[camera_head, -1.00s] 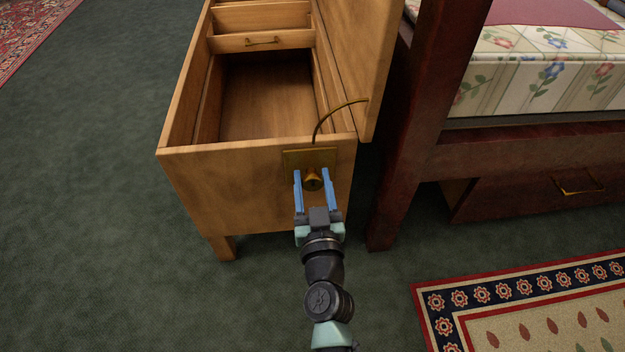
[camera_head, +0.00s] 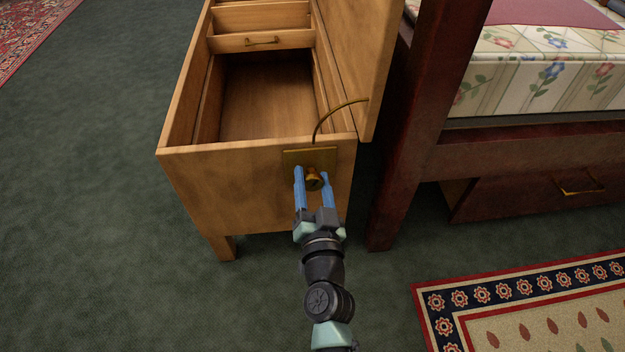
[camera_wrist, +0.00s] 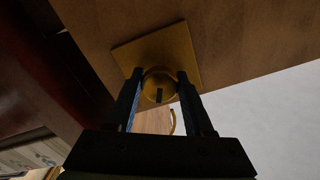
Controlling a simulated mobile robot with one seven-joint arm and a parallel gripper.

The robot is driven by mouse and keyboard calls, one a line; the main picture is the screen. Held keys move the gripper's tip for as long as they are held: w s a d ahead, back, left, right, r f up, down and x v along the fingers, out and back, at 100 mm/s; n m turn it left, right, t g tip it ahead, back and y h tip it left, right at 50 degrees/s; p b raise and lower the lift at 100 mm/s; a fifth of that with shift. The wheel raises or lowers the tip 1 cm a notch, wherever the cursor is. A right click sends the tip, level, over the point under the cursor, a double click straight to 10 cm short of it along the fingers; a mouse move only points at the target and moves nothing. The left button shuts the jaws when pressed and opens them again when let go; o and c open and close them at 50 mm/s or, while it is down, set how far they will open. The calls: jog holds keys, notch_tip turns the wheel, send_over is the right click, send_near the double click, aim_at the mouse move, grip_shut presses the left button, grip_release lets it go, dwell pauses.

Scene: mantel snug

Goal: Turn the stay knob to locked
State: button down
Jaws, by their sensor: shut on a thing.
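The stay knob (camera_head: 313,180) is a round brass knob on a square brass plate (camera_head: 296,158) on the near end of the wooden chest (camera_head: 200,185). In the wrist view the knob (camera_wrist: 158,86) has a dark mark on its face and sits before the tilted brass plate (camera_wrist: 183,50). My gripper (camera_head: 312,182) has its blue fingers on either side of the knob and is shut on it. A thin curved brass stay (camera_head: 335,112) runs from above the plate to the raised lid (camera_head: 362,60).
The chest stands open, with an inner tray (camera_head: 262,41) at its far end. A dark red bed post (camera_head: 425,120) stands close on the right. A patterned rug (camera_head: 530,310) lies at lower right.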

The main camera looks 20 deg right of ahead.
jog(key=m, duration=0.6)
jog(key=shift+m, duration=0.3)
jog(key=m, duration=0.6)
dwell(0.4)
jog(key=shift+c, duration=1.5)
grip_release()
jog(key=v, duration=1.3)
jog(key=shift+b, duration=0.4)
